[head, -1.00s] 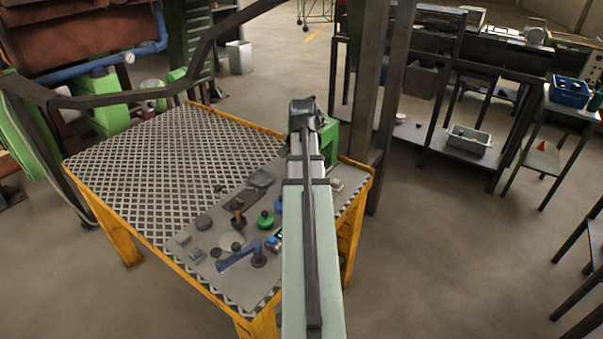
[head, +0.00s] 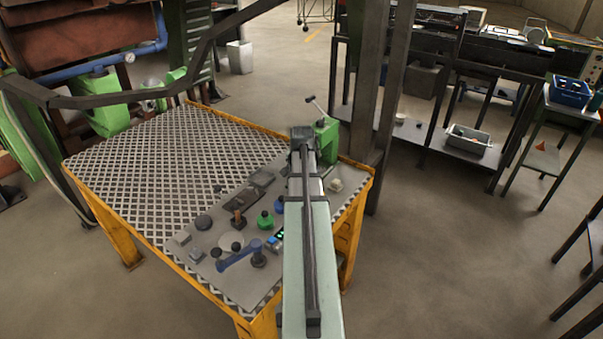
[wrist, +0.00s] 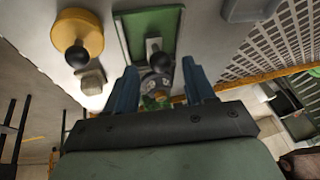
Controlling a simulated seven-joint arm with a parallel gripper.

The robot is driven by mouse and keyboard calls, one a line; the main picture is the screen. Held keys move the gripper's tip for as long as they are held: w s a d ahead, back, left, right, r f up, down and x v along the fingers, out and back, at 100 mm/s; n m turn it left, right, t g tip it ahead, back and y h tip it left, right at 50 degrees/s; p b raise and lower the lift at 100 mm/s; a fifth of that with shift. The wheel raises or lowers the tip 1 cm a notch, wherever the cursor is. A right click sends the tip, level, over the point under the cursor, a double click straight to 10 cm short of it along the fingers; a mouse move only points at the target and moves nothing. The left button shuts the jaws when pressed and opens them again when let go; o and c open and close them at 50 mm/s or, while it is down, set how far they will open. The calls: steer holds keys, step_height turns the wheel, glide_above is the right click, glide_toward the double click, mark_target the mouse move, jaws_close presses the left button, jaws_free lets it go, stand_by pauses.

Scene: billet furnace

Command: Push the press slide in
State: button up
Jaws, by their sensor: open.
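A green press (head: 327,140) with a tilted metal lever stands at the far right corner of the panel, partly behind my arm. Contact cannot be told. In the head view my arm hides the fingers.
The panel (head: 175,262) carries a blue lever (head: 235,257), a green knob (head: 265,220) and several dark knobs left of my arm. A yellow round control (wrist: 78,32) is left of the green frame in the wrist view. A dark post (head: 368,100) stands behind the table.

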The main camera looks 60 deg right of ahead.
steer(key=shift+x, duration=1.05)
steer(key=shift+c, duration=0.5)
jaws_close()
